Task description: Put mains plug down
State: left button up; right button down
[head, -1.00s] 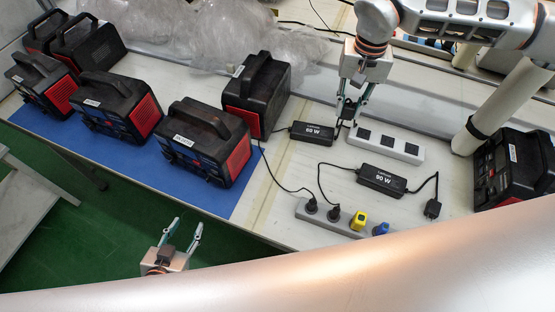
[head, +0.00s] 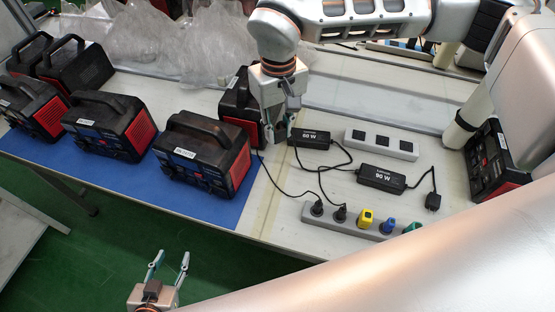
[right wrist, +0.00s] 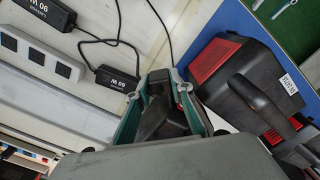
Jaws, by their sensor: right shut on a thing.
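My right gripper (head: 282,142) is shut on a dark thing, which looks like the black mains plug (right wrist: 158,104) in the right wrist view. In the head view the gripper hides most of it. The gripper is low over the table, just left of the 60 W adapter (head: 309,138) and close to a black power station (head: 236,105). Whether the plug touches the table I cannot tell. My left gripper (head: 168,266) is open and empty, in front of the table over the green floor.
A grey socket strip (head: 353,218) with several plugs lies at the front, and a white socket strip (head: 381,145) behind. The 90 W adapter (head: 381,178) and its plug (head: 433,202) lie on the right. More power stations (head: 205,155) stand on the blue mat (head: 150,197).

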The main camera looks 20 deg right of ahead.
notch_tip(320, 180, down, 12)
jog(key=shift+f, duration=0.1)
dwell(0.4)
jog(key=shift+f, duration=0.1)
jog(key=shift+f, duration=0.25)
jog(key=c, duration=1.8)
grip_release()
jog(key=shift+r, duration=0.1)
notch_tip(320, 180, up, 13)
jog(key=shift+f, duration=0.2)
jog(key=shift+s, duration=0.1)
